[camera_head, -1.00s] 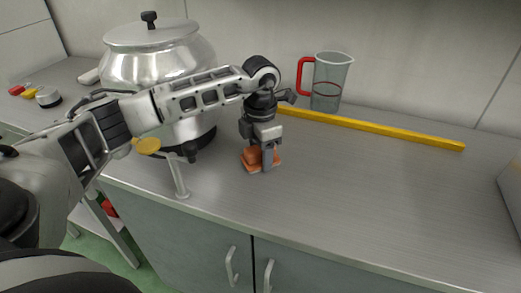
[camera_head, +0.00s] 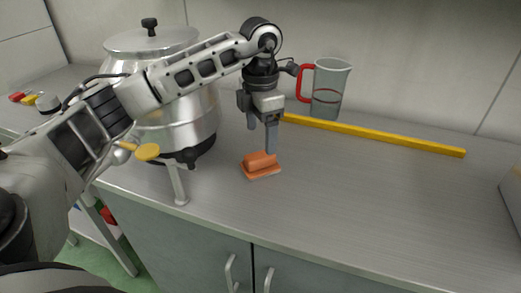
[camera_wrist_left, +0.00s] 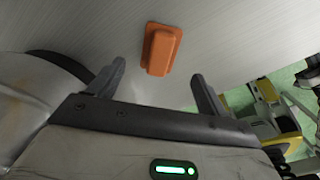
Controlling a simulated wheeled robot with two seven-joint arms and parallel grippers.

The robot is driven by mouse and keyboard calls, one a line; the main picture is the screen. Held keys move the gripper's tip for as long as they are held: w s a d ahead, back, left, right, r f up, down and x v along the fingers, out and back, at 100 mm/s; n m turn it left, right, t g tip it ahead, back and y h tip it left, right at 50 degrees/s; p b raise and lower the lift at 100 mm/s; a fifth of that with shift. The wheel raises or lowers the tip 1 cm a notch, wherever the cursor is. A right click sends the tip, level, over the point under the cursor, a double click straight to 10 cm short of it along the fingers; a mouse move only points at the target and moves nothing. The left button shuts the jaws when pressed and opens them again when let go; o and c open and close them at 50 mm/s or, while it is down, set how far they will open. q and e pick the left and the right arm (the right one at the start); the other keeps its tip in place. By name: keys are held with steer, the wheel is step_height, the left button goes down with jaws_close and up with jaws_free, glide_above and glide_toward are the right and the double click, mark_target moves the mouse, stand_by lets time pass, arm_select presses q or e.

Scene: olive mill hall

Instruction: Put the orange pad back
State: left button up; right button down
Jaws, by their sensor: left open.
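The orange pad (camera_head: 261,166) lies on the steel counter, just right of the big metal pot. It has a flat base with a raised block on top. It also shows in the left wrist view (camera_wrist_left: 160,50), beyond and between the fingertips. My left gripper (camera_head: 261,138) is open and empty above the pad, with its fingers pointing down and clear of it. In the left wrist view its two fingers (camera_wrist_left: 158,82) stand wide apart with nothing between them. My right gripper is in neither view.
The pot (camera_head: 190,110) stands at the left with a tap with a yellow handle (camera_head: 147,152). A yellow bar (camera_head: 375,134) lies along the back. A clear jug with a red handle (camera_head: 329,90) stands behind it.

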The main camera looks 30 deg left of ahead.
mark_target(261, 155)
arm_select(q)
step_height(261, 155, up, 4)
stand_by(0.7)
